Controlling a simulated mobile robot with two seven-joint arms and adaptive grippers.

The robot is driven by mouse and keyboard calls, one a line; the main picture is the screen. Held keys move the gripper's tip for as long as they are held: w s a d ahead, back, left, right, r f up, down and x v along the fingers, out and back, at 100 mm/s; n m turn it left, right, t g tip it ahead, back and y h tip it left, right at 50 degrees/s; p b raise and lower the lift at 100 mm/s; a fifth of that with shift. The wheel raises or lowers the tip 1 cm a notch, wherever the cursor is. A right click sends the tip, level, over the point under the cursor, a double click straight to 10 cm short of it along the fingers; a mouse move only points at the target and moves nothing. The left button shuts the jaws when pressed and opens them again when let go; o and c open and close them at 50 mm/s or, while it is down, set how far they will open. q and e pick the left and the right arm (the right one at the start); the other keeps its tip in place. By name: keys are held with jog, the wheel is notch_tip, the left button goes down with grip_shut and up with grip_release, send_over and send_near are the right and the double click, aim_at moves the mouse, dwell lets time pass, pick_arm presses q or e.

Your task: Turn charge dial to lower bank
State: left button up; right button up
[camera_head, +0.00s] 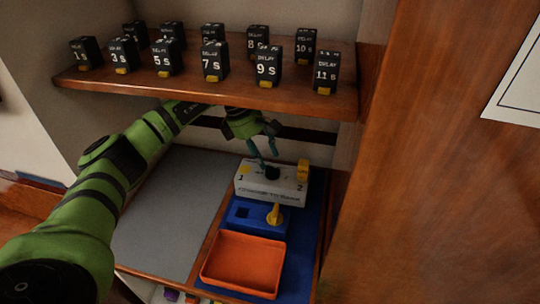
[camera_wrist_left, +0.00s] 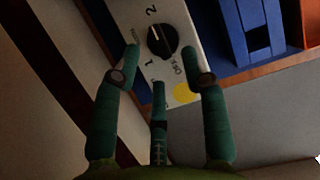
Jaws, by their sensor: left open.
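The charge dial is a black round knob (camera_head: 272,172) on a white box (camera_head: 262,188) marked 1 and 2. In the left wrist view the dial (camera_wrist_left: 162,40) shows a white pointer line slanting to the upper left, with the 1 and 2 marks beside it; the smaller lettering is hard to read. My left gripper (camera_head: 268,150) is open, just above and behind the dial. In the left wrist view its three green fingers (camera_wrist_left: 160,85) are spread below the dial, apparently apart from it. My right gripper is not in view.
A blue block with a yellow lever (camera_head: 274,214) stands in front of the white box. An orange tray (camera_head: 243,262) lies nearer. A yellow piece (camera_head: 303,170) is at the box's right end. A wooden shelf (camera_head: 200,92) with several black delay blocks overhangs my left arm. The grey panel (camera_head: 165,215) is clear.

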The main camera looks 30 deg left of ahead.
aim_at(273, 171)
pick_arm(q)
jog(key=shift+w+d+f+p, duration=0.1)
jog(key=shift+d+f+p, duration=0.6)
jog(key=shift+d, duration=0.05)
jog(key=shift+x, duration=0.75)
jog(key=shift+a, duration=0.15)
grip_shut()
